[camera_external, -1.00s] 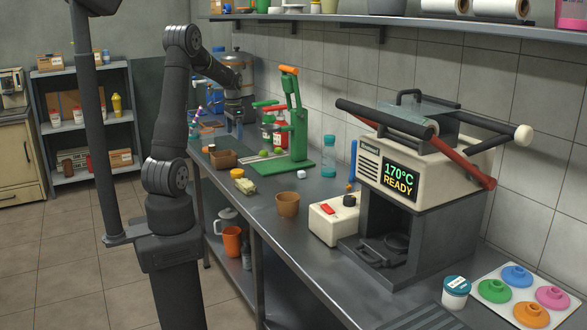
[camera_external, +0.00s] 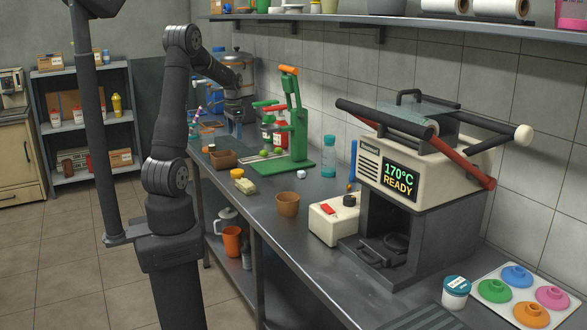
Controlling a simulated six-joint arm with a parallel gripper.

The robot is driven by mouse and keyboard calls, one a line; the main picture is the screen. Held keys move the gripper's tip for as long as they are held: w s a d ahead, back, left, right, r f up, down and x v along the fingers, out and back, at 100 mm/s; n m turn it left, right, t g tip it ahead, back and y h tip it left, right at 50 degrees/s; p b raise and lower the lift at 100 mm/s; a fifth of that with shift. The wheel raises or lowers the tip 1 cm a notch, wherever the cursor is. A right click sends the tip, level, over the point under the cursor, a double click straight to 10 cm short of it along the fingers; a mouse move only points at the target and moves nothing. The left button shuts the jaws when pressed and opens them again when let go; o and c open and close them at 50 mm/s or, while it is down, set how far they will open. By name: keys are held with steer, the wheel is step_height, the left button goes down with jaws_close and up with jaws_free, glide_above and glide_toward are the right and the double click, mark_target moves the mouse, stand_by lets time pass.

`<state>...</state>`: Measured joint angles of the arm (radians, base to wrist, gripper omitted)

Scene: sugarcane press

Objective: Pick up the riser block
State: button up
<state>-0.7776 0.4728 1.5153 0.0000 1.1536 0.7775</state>
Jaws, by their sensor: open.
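I cannot surely tell which thing is the riser block. A small pale yellowish block (camera_external: 245,187) lies on the steel counter just in front of a yellow-lidded jar (camera_external: 237,174). A small white piece (camera_external: 301,174) lies farther right, by the green press. My arm reaches over the far end of the counter. My gripper (camera_external: 238,108) is there, small and dark against dark equipment and a metal pot. It is open, but its fingertips and anything between them are hard to make out. It is well beyond the pale block and the white piece.
A large heated press (camera_external: 420,175) fills the right.

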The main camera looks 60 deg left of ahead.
steer(key=n+t+h, duration=0.2)
steer(key=n+t, duration=0.1)
steer(key=n, duration=2.6)
glide_above(237, 171)
steer(key=s, duration=0.2)
steer(key=f, duration=1.1)
steer(key=shift+w+a, duration=0.1)
steer(key=shift+a, duration=0.1)
steer(key=shift+a+x, duration=0.2)
steer(key=shift+x, duration=1.4)
steer(key=shift+a+x, duration=0.15)
steer(key=shift+x, duration=1.45)
steer(key=shift+f, duration=0.1)
steer(key=shift+c, duration=0.4)
steer(key=c, duration=1)
